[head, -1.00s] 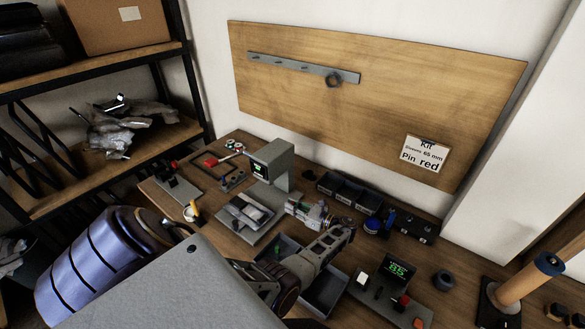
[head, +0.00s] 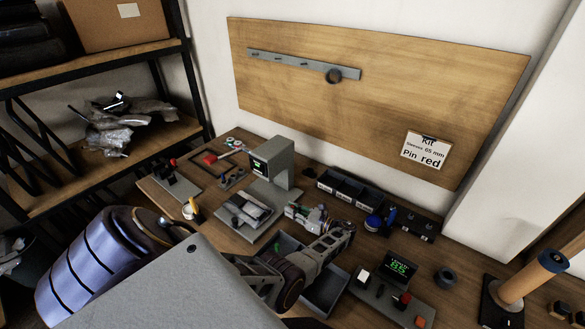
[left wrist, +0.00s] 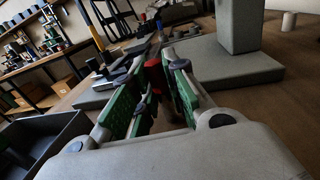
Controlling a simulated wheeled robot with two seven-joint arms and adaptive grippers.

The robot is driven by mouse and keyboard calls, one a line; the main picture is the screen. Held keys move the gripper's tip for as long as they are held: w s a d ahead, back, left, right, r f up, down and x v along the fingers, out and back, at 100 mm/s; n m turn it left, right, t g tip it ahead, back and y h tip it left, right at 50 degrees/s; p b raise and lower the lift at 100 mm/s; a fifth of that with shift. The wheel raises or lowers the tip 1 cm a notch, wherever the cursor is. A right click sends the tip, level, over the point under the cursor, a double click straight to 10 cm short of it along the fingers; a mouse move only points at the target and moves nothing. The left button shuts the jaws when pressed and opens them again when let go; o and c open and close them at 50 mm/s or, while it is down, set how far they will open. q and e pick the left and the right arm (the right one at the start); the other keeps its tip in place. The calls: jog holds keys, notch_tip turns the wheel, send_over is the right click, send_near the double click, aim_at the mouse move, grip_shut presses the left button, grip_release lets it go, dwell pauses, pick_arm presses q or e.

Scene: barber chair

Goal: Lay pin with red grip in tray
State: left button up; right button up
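My left gripper (head: 308,216) reaches over the middle of the bench in the head view. In the left wrist view its green-padded fingers (left wrist: 157,80) are drawn in around a red grip (left wrist: 154,74), which sits between the fingertips. The pin's shaft cannot be made out. A dark grey tray (head: 325,290) lies below my left arm in the head view, partly covered by it. In the left wrist view a dark tray (left wrist: 48,138) shows at the lower left, beside and apart from the fingers. My right gripper is not in view.
A grey stand with a display (head: 272,160) rises behind the gripper. A row of dark bins (head: 347,187) stands at the back. A green readout box (head: 399,270) is right of the tray. A red-topped device (head: 172,170) stands at the back left.

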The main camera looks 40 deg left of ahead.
pick_arm(q)
jog(key=shift+o, duration=1.4)
jog(key=shift+r, duration=0.15)
jog(key=shift+d, duration=0.1)
jog(key=b+v, duration=0.1)
jog(key=v, duration=0.5)
jog(key=shift+b, duration=0.35)
jog(key=shift+w+d, duration=0.15)
jog(key=shift+d, duration=0.5)
